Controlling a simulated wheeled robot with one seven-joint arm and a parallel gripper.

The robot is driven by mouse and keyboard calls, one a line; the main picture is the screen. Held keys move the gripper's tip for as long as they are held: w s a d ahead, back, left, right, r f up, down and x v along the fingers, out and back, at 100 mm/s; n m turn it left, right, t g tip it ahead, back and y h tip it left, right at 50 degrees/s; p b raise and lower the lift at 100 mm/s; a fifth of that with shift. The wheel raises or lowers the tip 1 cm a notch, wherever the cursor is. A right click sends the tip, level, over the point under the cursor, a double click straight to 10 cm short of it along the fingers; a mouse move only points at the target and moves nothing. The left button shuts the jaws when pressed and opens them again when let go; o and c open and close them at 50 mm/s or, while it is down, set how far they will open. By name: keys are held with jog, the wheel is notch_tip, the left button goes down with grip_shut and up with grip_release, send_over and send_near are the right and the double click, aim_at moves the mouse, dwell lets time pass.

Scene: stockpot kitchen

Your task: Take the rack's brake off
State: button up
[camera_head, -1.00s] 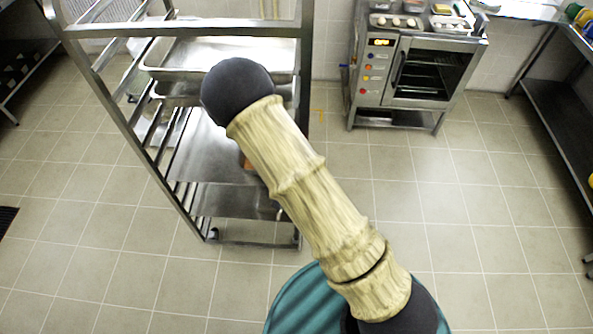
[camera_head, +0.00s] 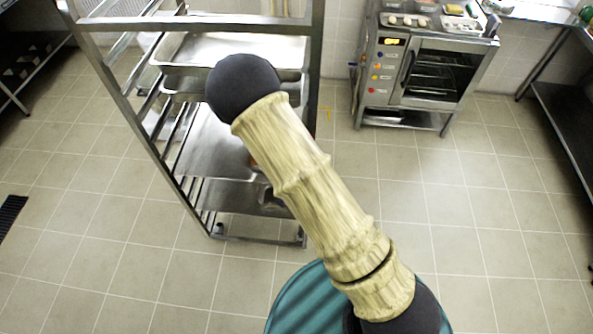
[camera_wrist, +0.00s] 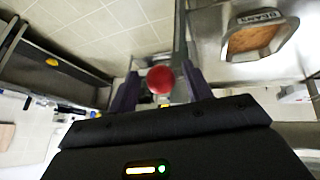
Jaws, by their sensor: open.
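The rack (camera_head: 257,239) is a tall metal frame on the left of the head view, with trays on its shelves. My arm crosses in front of it and hides part of it and my gripper. In the wrist view my gripper (camera_wrist: 160,90) is open, with a dark purple finger on each side. A round red knob (camera_wrist: 160,79) shows between the fingers, beside a metal post (camera_wrist: 180,35). I cannot tell its depth or whether a finger touches it. No brake is clearly identifiable in the head view.
A metal tray (camera_head: 225,48) lies high in the rack. A pan with brown contents (camera_wrist: 257,40) is at the upper right of the wrist view. An oven (camera_head: 425,75) stands right of the rack, a dark shelf table (camera_head: 565,125) at far right. The tiled floor between is clear.

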jog(key=p+v, duration=0.8)
jog(key=v, duration=0.8)
jog(key=shift+a+r, duration=0.25)
jog(key=shift+r, duration=0.1)
jog(key=shift+s, duration=0.15)
jog(key=s+d+n+g+y+b, duration=0.1)
jog(key=s+d+y+b, duration=0.1)
jog(key=d+b, duration=0.6)
jog(key=s+d+f+n+g+y+b, duration=0.1)
jog(key=s+d+b, duration=0.3)
jog(key=d+b, duration=0.5)
jog(key=shift+s+n+g+y, duration=0.35)
jog(key=shift+n+g+y, duration=0.05)
jog(key=shift+n, duration=0.1)
